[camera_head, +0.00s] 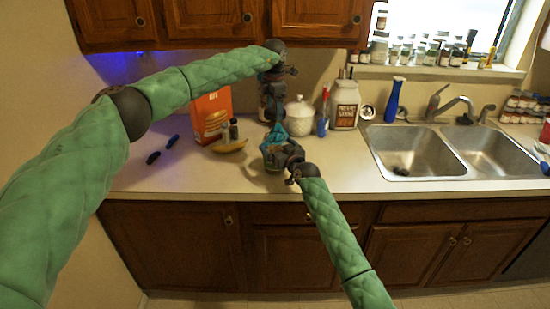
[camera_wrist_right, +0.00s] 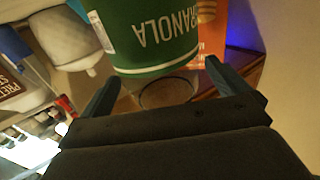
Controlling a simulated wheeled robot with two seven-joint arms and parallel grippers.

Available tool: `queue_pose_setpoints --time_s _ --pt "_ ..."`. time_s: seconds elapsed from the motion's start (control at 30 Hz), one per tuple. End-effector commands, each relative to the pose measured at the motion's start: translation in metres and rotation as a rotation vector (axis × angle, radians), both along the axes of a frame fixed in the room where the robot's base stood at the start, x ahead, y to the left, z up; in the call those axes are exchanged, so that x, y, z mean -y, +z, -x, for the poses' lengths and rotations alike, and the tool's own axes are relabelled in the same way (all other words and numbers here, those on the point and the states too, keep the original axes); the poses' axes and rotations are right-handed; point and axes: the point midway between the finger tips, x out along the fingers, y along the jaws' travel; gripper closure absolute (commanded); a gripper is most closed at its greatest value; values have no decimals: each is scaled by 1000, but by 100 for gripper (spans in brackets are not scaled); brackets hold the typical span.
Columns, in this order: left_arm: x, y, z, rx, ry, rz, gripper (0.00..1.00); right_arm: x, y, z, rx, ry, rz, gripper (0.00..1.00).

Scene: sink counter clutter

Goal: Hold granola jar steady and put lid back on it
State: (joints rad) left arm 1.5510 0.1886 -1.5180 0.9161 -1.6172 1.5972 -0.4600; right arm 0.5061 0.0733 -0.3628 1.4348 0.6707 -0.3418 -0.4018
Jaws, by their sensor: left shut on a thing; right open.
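The granola jar (camera_head: 268,160) stands on the counter near its front edge, mostly hidden behind my right gripper (camera_head: 290,155). In the right wrist view its green label (camera_wrist_right: 155,35) reads upside down and its clear round end shows between my finger tips. My right gripper (camera_wrist_right: 163,88) is open, its fingers on either side of the jar; I cannot tell whether they touch it. My left gripper (camera_head: 274,118) points down from above and is shut on a teal piece, seemingly the lid (camera_head: 277,132), just above the jar. Whether lid and jar touch is unclear.
An orange box (camera_head: 211,118), small shakers and a banana (camera_head: 230,147) stand left of the jar. A white canister (camera_head: 299,118) and a pretzel jar (camera_head: 345,105) stand behind, to the right. The double sink (camera_head: 375,150) is farther right. Upper cabinets (camera_head: 200,20) hang above my left gripper.

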Motion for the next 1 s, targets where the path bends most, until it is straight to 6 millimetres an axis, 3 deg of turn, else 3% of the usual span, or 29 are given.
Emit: queue_pose_setpoints --time_s 0.2,0.63,0.9,1.0 --pt "0 0 0 0 0 0 51 -10 0 -19 0 0 1 0" --pt "0 0 0 0 0 0 51 -12 0 -23 0 -1 0 2" --pt "0 0 0 0 0 0 51 -12 0 -23 0 -1 1 55" --pt "0 0 0 0 0 0 51 -12 0 -23 0 -1 1 59"
